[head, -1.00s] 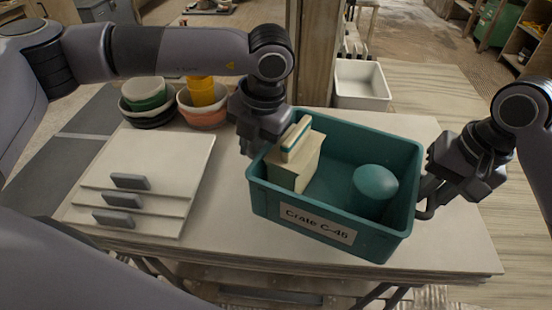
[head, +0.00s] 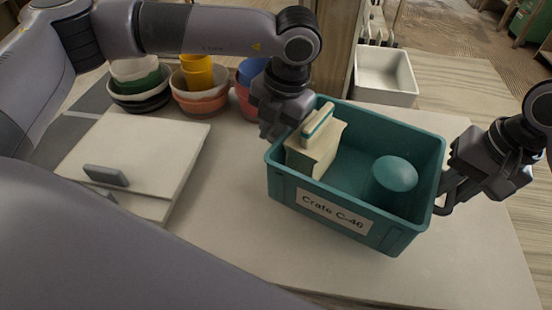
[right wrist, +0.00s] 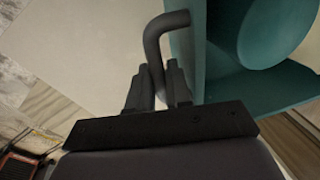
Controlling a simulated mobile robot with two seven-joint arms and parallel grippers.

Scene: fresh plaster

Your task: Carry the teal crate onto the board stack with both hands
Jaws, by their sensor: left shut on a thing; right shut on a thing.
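The teal crate (head: 390,228), labelled "Crate C-46", is roughly level over the right part of the pale worktop; I cannot tell whether its base touches. It holds a cream block (head: 313,158) with a teal-striped piece on top, and a teal rounded object (head: 395,173). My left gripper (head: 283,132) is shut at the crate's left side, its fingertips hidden. My right gripper (head: 447,188) is shut on the dark bar handle on the right side; the right wrist view shows this handle (right wrist: 152,50) between the fingers. The stack of pale boards (head: 135,150) with grey grips lies left, partly covered by my arm.
Nested bowls (head: 140,98), coral and yellow vessels (head: 197,95) and a blue one (head: 250,72) stand behind the boards. A white bin (head: 385,75) is behind the crate, beside a wooden post (head: 333,45). The worktop between boards and crate (head: 225,210) is bare.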

